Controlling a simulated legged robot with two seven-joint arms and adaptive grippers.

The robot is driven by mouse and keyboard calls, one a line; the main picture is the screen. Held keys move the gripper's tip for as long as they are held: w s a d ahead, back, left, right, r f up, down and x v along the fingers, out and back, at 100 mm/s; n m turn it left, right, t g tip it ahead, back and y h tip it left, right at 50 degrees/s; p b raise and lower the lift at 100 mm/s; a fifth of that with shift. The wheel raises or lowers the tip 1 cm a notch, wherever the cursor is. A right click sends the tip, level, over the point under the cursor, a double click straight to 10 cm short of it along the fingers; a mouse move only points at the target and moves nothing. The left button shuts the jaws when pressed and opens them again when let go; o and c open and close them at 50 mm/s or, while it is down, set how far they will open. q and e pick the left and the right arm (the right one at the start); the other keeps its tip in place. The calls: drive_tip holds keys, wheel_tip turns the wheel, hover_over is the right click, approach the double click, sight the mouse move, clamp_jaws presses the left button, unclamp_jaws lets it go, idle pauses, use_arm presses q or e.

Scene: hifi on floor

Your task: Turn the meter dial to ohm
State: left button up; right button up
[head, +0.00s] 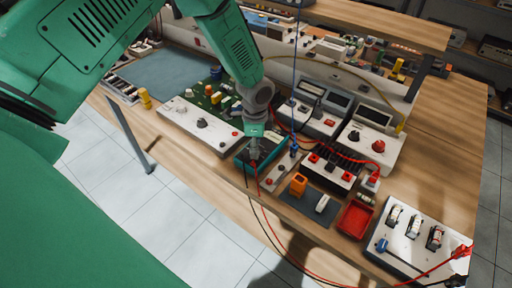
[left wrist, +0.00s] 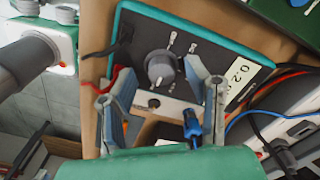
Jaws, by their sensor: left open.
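The meter (left wrist: 215,48) is a dark-faced box with a teal rim. Its round grey dial (left wrist: 160,67) sits near the middle of the face, with small marks around it too blurred to read. A pale display (left wrist: 238,78) with dark digits is right of the dial. My left gripper (left wrist: 160,82) is open, with one finger on each side of the dial; I cannot tell whether either touches it. In the head view, my left gripper (head: 254,153) is over the meter (head: 272,150) and hides its dial. My right gripper is not in view.
A white panel with knobs (head: 195,122) lies left of the meter. To its right are an orange block (head: 298,184), a red tray (head: 355,219) and a switch panel (head: 415,238). Red and black cables cross the bench (head: 440,150). Instruments with screens (head: 340,102) stand behind.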

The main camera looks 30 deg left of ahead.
use_arm(q)
wheel_tip(320, 180, up, 11)
idle(0.3)
idle(0.4)
drive_tip(key=s+d+f+n, duration=0.1)
drive_tip(key=s+f, duration=0.1)
drive_tip(key=s+d+f+n, duration=0.1)
drive_tip(key=s+f, duration=0.2)
drive_tip(key=s+d+f+h, duration=0.1)
drive_tip(key=s+f, duration=0.2)
drive_tip(key=shift+d+f+n, duration=0.2)
drive_tip(key=shift+d+n, duration=0.05)
drive_tip(key=shift+n, duration=0.15)
drive_tip(key=s+a+f+n+y, duration=0.1)
drive_tip(key=s+f+n, duration=0.35)
drive_tip(key=s, duration=0.85)
drive_tip(key=s+f+n, duration=0.4)
drive_tip(key=s+n, duration=0.1)
drive_tip(key=s, duration=0.7)
wheel_tip(320, 180, down, 12)
drive_tip(key=w+b, duration=0.2)
drive_tip(key=b, duration=1.1)
drive_tip(key=shift+w+d+t, duration=0.3)
drive_tip(key=shift+d, duration=0.15)
